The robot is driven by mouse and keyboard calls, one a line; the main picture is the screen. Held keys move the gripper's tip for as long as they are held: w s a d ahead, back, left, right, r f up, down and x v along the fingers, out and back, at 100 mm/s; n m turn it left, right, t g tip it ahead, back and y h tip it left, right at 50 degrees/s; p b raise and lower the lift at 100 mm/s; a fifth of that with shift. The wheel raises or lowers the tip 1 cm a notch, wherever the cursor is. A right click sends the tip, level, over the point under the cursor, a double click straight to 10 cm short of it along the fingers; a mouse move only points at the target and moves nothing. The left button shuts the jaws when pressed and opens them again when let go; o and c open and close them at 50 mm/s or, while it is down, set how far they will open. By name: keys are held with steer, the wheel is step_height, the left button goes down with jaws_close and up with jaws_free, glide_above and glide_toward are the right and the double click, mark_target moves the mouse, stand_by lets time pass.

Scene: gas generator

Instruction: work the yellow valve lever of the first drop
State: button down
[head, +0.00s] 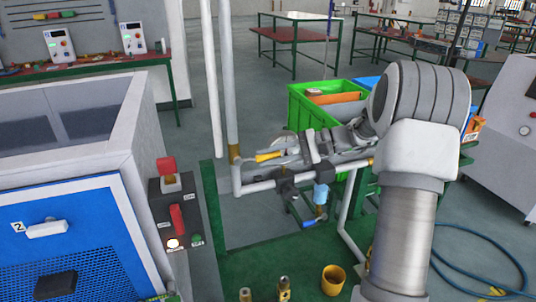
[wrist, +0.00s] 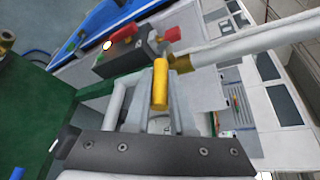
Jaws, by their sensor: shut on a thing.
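The yellow valve lever (head: 269,156) shows in the head view on the pipework at mid-frame, near the white vertical pipe. It also shows in the wrist view (wrist: 160,85) as a yellow bar between the grey fingers. My gripper (head: 286,153) reaches in from the right and is shut on the lever; its fingers show in the wrist view (wrist: 157,103), one on each side of the bar. The fingers and hand hide much of the valve body and the lever's root.
White pipes (head: 230,75) rise just left of my gripper. Below it are a blue-bodied fitting (head: 321,193) and a blue lever (head: 309,224). A green crate (head: 305,113) stands behind. A switch box with red handles (head: 168,223) and the generator cabinet (head: 80,240) stand at left.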

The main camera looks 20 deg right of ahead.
steer(key=shift+f+y, duration=0.3)
steer(key=shift+y, duration=0.2)
steer(key=c, duration=0.8)
jaws_free()
steer(key=shift+o, duration=0.2)
steer(key=v, duration=1.7)
steer(key=shift+s+p, duration=0.25)
steer(key=shift+p, duration=0.2)
steer(key=shift+d, duration=0.1)
